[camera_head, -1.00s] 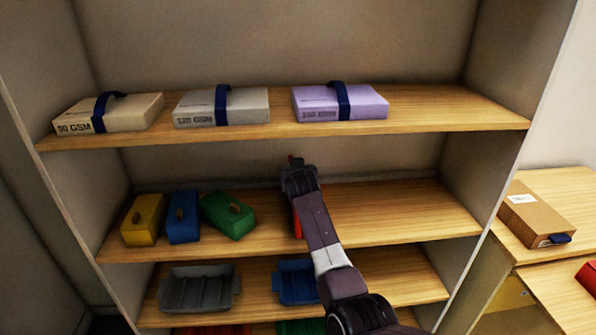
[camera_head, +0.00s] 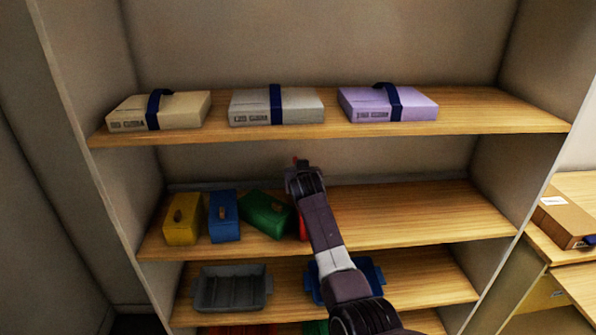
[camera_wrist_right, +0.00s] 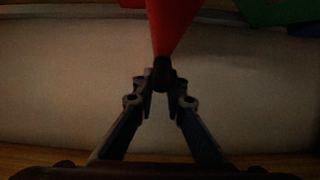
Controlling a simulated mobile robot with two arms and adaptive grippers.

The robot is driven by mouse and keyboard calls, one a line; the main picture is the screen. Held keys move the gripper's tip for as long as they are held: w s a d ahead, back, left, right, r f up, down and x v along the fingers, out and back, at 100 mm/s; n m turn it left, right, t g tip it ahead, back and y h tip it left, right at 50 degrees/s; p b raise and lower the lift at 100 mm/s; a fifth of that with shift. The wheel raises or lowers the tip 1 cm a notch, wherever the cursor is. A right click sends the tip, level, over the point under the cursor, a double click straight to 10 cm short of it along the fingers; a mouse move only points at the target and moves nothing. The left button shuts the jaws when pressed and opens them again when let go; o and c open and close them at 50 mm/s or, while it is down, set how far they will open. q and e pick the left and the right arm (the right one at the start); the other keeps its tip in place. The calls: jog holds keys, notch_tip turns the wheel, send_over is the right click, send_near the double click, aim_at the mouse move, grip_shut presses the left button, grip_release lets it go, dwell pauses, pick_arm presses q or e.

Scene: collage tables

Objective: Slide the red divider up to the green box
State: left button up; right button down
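The red divider (camera_head: 302,227) stands on the middle shelf, mostly hidden behind my right arm. A small red bit of it shows above my right gripper (camera_head: 302,172). In the wrist view the divider (camera_wrist_right: 173,25) is a red panel, and my right gripper's fingertips (camera_wrist_right: 161,78) close together on its dark lower end. The green box (camera_head: 268,214) sits turned at an angle just left of the divider. The gap looks very small; I cannot tell whether they touch. A green patch (camera_wrist_right: 275,10) shows at the wrist view's upper right. My left gripper is not in view.
A blue box (camera_head: 224,218) and a yellow box (camera_head: 183,222) stand left of the green box. The middle shelf (camera_head: 430,215) is clear to the right. Banded paper packs, one purple (camera_head: 385,105), lie on the shelf above. A grey tray (camera_head: 232,292) and blue tray (camera_head: 368,275) are below.

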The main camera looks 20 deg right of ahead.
jog(key=c, duration=2)
grip_release()
jog(key=shift+d, duration=0.1)
jog(key=shift+o, duration=0.2)
jog(key=shift+v, duration=6)
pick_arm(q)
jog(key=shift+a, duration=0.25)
pick_arm(e)
jog(key=shift+f, duration=0.1)
jog(key=shift+f, duration=0.1)
